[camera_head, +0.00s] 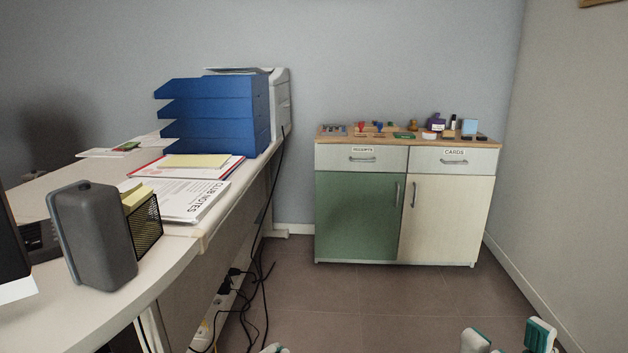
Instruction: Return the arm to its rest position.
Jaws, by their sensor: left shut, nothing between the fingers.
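Only a small piece of my left gripper (274,348) shows at the bottom edge, left of the middle. It is shut with nothing between its fingers, over the floor and apart from the furniture. Two teal-and-white parts of mine stand at the bottom right, cut off by the frame edge. The rest of both arms is out of view.
A white desk (160,275) on the left carries a grey box-like device (95,235), papers (185,200) and a blue letter tray (215,125). Cables (262,285) hang beside it. A cabinet (360,215) with small items on top stands at the back. The floor (370,300) between is clear.

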